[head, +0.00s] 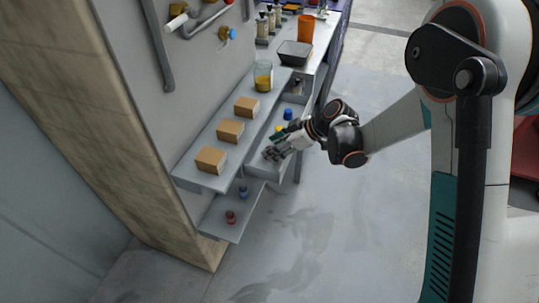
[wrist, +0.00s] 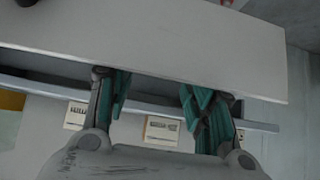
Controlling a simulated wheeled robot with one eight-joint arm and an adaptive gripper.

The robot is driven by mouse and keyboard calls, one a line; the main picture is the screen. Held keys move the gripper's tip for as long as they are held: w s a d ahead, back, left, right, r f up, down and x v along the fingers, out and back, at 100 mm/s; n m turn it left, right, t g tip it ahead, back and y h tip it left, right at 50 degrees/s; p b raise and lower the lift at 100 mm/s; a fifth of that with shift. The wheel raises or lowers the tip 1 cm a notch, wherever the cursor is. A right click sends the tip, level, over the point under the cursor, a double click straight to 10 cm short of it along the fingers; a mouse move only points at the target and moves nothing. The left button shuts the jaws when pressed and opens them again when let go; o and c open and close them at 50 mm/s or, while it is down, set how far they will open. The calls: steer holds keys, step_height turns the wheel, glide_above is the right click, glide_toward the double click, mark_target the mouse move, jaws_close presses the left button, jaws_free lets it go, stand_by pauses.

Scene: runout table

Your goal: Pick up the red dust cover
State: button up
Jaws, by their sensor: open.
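A small dark red piece (head: 231,217), which looks like the red dust cover, stands on the lowest shelf (head: 215,215) near its front end. A similar small blue piece (head: 243,192) stands behind it. My gripper (head: 270,153) is open above and to the right of them, at the middle tray (head: 264,171). In the wrist view the fingers (wrist: 155,88) are spread with nothing visible between them. A pale shelf panel (wrist: 150,40) runs beyond the fingertips. A dark bit at the top left edge of that view is too cut off to identify.
The upper shelf (head: 190,173) overhangs the lower ones and carries several brown boxes (head: 230,131) and a glass with yellow contents (head: 263,75). A blue piece (head: 288,114) sits in the middle tray. Open floor (head: 340,230) lies to the right of the shelves.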

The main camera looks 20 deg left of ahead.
steer(key=shift+a+f, duration=0.45)
steer(key=shift+f, duration=0.05)
steer(key=shift+c, duration=0.4)
steer(key=c, duration=0.8)
steer(key=shift+r, duration=0.15)
